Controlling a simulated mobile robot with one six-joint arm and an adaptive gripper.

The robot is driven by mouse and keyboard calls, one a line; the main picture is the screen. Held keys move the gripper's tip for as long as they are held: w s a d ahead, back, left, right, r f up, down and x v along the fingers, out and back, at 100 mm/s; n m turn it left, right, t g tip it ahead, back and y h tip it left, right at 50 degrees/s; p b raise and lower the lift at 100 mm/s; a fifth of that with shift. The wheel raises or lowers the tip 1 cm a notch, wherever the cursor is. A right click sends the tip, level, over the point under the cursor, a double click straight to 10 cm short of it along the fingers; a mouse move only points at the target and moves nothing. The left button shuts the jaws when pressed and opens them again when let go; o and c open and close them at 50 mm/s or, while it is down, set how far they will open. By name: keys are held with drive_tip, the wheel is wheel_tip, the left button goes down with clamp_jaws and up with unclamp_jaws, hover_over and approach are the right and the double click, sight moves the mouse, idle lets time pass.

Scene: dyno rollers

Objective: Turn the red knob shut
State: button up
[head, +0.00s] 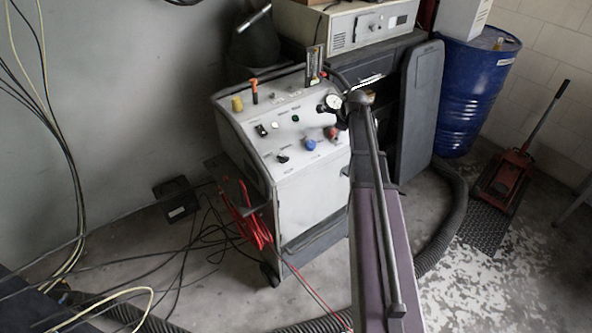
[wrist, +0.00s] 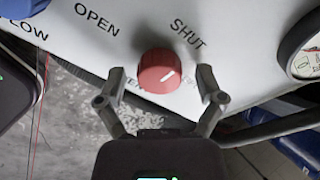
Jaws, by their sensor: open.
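The red knob (wrist: 158,66) is a round dial on the pale panel in the wrist view, with a white pointer line aimed to the upper right. The word SHUT is printed above and right of it, OPEN above and left. My gripper (wrist: 160,84) is open, with one finger on each side of the knob and a visible gap on both sides. Whether the fingertips are level with the knob in depth is unclear. In the head view the red knob (head: 332,133) shows on the white cabinet (head: 311,186), beside my arm. My gripper cannot be made out clearly there.
A blue knob (head: 310,144) sits left of the red one, and a pressure gauge (head: 332,101) sits above it. The gauge (wrist: 306,54) is at the wrist view's right edge. A red cable (head: 252,225) hangs from the cabinet. A blue barrel (head: 474,95) stands at the right.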

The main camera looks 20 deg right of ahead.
drive_tip(key=m, duration=0.3)
drive_tip(key=p+v, duration=1.3)
drive_tip(key=v, duration=0.1)
drive_tip(key=s+a+f+n+g+b, duration=0.2)
drive_tip(key=s+a+n, duration=0.5)
drive_tip(key=a+n, duration=0.4)
drive_tip(key=s+a+f+n+g+h+b, duration=0.1)
drive_tip(key=s+a+f+n, duration=0.3)
drive_tip(key=s+a+n, duration=0.4)
drive_tip(key=shift+s+a+n+g+b, duration=0.15)
drive_tip(key=shift+a+n+g+b, duration=0.5)
drive_tip(key=shift+a+n, duration=1.55)
drive_tip(key=shift+d+t, duration=0.15)
drive_tip(key=shift+t, duration=0.1)
drive_tip(key=s+n, duration=0.1)
drive_tip(key=s+a+n, duration=0.1)
drive_tip(key=s, duration=0.1)
drive_tip(key=s+a+n+g, duration=0.1)
drive_tip(key=s, duration=0.1)
drive_tip(key=shift+h, duration=0.3)
